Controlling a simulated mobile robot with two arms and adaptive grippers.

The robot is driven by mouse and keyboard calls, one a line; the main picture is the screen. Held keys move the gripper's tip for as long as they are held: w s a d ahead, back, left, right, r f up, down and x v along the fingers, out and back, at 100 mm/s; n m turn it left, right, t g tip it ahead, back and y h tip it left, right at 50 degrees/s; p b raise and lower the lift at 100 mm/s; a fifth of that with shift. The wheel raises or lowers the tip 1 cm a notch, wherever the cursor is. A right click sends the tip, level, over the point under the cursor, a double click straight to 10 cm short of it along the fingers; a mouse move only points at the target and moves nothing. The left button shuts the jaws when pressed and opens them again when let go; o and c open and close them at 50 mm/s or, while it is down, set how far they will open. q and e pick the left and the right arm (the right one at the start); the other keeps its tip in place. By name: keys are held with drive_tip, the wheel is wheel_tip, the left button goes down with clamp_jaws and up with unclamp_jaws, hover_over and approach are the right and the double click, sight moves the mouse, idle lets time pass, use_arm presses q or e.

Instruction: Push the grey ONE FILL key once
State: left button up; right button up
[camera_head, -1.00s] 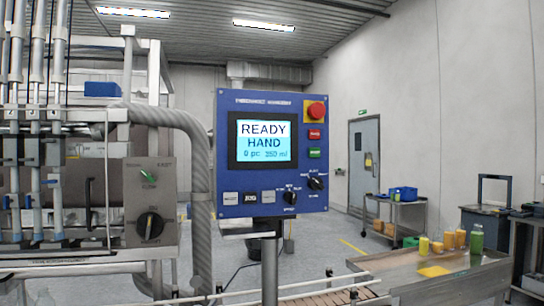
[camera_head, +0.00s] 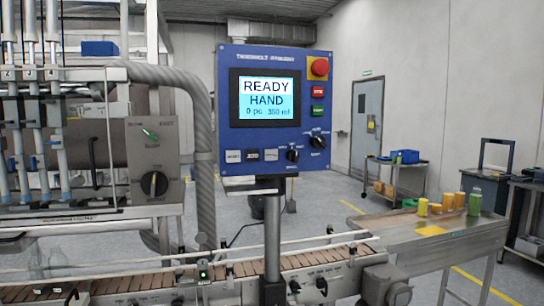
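The blue control panel (camera_head: 224,105) stands upright on a grey post in the middle of the head view. Its screen (camera_head: 265,99) reads READY, HAND, 0 pc and 350 ml. Along its lower left is a row of small keys: a light grey key (camera_head: 233,156), a dark key (camera_head: 253,155) and another grey key (camera_head: 271,155). Their lettering is too small to read surely, so I cannot tell which grey one is ONE FILL. Neither of my grippers is in view.
A red stop button (camera_head: 320,67), red key (camera_head: 318,91), green key (camera_head: 318,110) and two black knobs share the panel. A slatted conveyor (camera_head: 140,285) runs below. A metal table (camera_head: 450,248) with bottles stands right. A filler control box (camera_head: 154,160) is left.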

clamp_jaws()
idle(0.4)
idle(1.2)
